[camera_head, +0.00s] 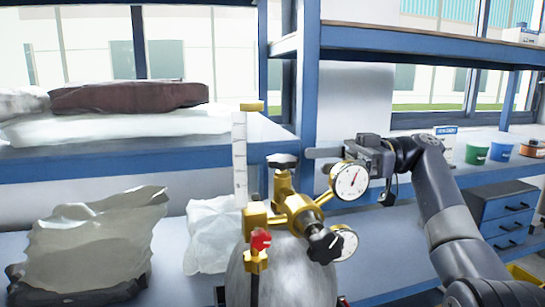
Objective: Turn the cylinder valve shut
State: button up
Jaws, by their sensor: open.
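A grey rounded cylinder (285,275) stands at the bottom centre, with a brass valve and regulator assembly (297,210) on top. A black knob (283,161) caps the upright brass stem. A black star-shaped knob (324,246) faces forward lower right, and a small red knob (260,240) sits at the lower left. Two round white gauges, upper (349,181) and lower (344,244), are on the right side. My gripper (318,159) is open behind the upper gauge, its fingers pointing left toward the black top knob, apparently apart from it. The gauge hides part of the gripper.
A blue shelf post (308,90) rises behind the gripper. A white ruler-like strip (240,158) stands left of the valve. Bags (90,245) lie at left. Tubs (475,150) and a blue drawer unit (503,213) stand at right.

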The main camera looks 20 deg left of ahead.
aim_at(272, 158)
jog(key=x, duration=1)
jog(key=shift+s+a, duration=0.15)
jog(key=shift+s, duration=0.05)
jog(key=shift+c, duration=0.3)
jog(key=c, duration=0.9)
